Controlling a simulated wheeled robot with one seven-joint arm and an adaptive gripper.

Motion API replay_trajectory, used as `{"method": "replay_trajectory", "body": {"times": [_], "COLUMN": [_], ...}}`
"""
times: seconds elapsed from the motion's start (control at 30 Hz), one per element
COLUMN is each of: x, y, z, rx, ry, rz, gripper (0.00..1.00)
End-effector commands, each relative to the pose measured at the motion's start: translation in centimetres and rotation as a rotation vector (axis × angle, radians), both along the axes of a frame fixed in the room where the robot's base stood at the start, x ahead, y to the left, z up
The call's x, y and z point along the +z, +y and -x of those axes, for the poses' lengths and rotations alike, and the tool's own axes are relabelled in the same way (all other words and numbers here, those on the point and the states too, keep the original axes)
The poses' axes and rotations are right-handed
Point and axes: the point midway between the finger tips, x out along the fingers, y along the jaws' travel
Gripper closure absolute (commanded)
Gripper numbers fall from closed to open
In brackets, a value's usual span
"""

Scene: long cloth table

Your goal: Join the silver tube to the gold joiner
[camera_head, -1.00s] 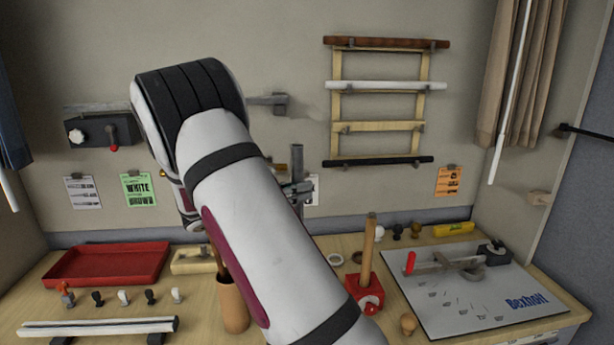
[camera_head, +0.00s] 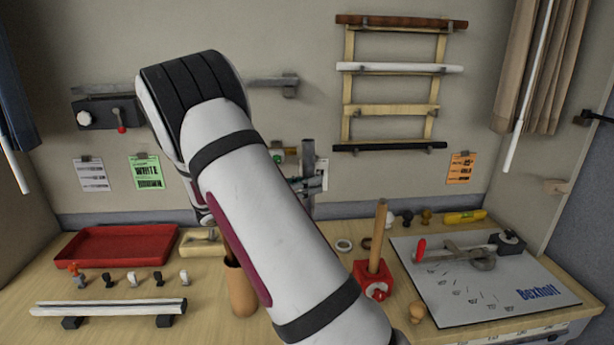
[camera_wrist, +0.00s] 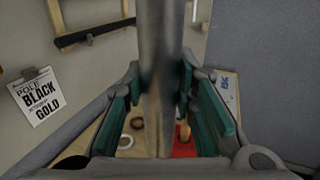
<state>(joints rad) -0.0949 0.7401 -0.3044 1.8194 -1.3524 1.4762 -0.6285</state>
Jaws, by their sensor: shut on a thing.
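My gripper (camera_wrist: 160,100) is shut on a silver-grey tube (camera_wrist: 158,55), which stands about upright between the teal finger pads in the wrist view. In the head view the top of this tube (camera_head: 307,150) shows above the gripper, right of my arm, in front of the back wall. My arm hides part of the gripper. I cannot make out the gold joiner for certain; a small gold-brown knob (camera_head: 426,216) stands at the back of the table.
A pale tube (camera_head: 100,308) lies on black rests at front left, near several small knobs and a red tray (camera_head: 118,245). A brown cup (camera_head: 240,290), a red block with a wooden rod (camera_head: 380,235), and a white board (camera_head: 460,300) stand nearby. A wall rack (camera_head: 348,100) holds poles.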

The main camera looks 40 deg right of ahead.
Motion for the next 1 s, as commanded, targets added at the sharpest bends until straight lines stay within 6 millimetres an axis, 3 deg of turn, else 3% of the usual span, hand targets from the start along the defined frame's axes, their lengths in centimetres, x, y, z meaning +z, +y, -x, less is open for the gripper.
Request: {"method": "replay_trajectory", "body": {"times": [0.33, 1.0], "x": [-2.1, -2.3], "y": [0.0, 0.0], "z": [0.0, 0.0], "rx": [0.0, 0.0], "ry": [0.0, 0.0], "rz": [0.001, 0.001], "gripper": [1.0, 1.0]}}
